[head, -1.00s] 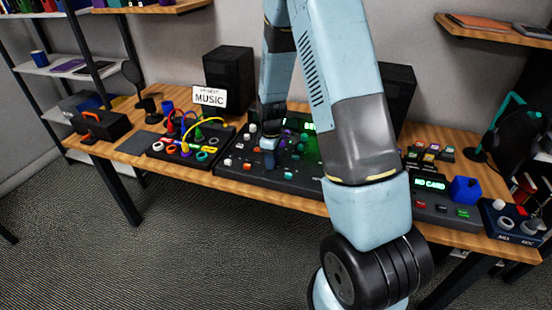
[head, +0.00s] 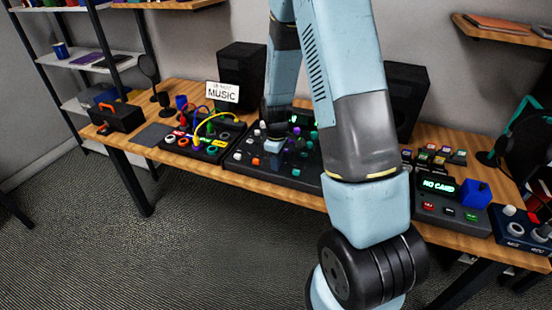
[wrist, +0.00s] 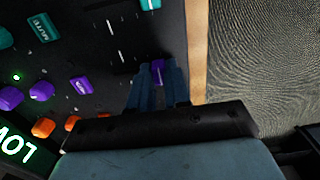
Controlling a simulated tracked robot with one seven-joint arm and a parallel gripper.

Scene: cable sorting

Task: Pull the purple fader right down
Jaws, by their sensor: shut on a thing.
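The purple fader (wrist: 158,70) shows in the wrist view between the tips of my blue fingers, close to the console edge that borders the wooden desk strip. My gripper (wrist: 158,84) is shut on it. In the head view my gripper (head: 274,148) reaches down onto the dark mixing console (head: 310,178), and the held fader is too hidden there to make out. Other white slot marks lie on the panel beside the fader in the wrist view.
Purple knobs (wrist: 12,97), an orange knob (wrist: 43,127) and a teal mute button (wrist: 43,28) stand on the same panel. Left of the console is a cable box (head: 205,142); right is a card unit (head: 450,215). Speakers (head: 242,75) stand behind.

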